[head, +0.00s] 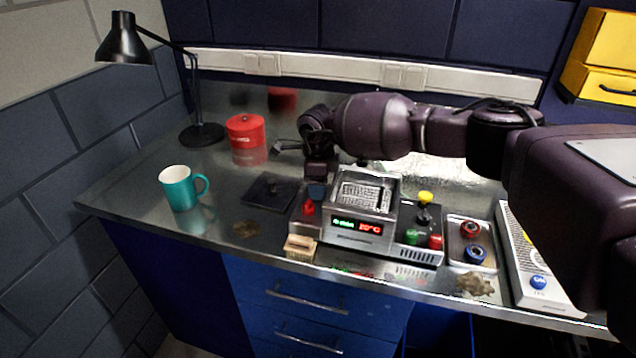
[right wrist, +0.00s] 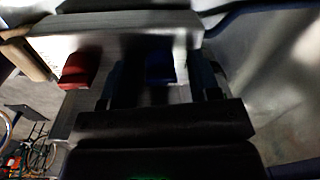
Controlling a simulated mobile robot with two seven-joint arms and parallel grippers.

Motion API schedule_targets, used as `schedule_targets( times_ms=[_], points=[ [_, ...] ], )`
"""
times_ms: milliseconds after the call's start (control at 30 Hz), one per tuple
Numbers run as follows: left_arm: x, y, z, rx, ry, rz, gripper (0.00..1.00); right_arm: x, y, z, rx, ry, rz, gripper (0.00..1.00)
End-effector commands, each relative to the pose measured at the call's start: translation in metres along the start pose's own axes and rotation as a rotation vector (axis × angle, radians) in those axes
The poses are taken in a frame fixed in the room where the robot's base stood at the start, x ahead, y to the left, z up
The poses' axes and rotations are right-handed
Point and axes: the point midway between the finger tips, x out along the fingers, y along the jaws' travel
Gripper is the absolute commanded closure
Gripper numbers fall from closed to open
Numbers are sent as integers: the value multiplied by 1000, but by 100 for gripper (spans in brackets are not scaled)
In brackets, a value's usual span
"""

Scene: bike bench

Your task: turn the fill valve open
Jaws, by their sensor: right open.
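A metal bath unit (head: 357,232) with a lit green and red display stands on the bench. On its left side are a red handle (head: 308,208) and a blue handle (head: 317,191). No label shows which one is the fill valve. My right gripper (head: 319,181) points down over the blue handle. In the right wrist view the blue handle (right wrist: 160,66) lies between the two open dark fingers (right wrist: 155,92), and the red handle (right wrist: 76,70) is outside them to the left. Contact with the blue handle cannot be told. My left gripper is out of view.
A teal mug (head: 180,189), a red tin (head: 246,138) and a black lamp (head: 203,134) stand on the left. A dark flat plate (head: 271,193) lies left of the unit. A control box with a yellow knob (head: 425,197) and a tray (head: 455,236) are on the right.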

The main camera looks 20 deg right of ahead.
Motion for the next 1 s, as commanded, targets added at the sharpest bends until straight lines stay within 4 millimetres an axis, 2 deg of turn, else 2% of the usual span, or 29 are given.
schedule_targets(
  times_ms=[33, 67, 333, 667, 1000],
  points=[
    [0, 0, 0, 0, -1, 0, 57, 0, 0, 0, 0, 0, 0, 45],
    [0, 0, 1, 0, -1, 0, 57, 0, 0, 0, 0, 0, 0, 50],
    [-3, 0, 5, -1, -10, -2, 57, 0, 0, 0, 0, 0, 0, 91],
    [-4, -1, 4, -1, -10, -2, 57, 0, 0, 0, 45, 3, 1, 91],
    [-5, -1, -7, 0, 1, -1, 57, -1, 1, 0, 278, 17, 1, 91]
  ],
)
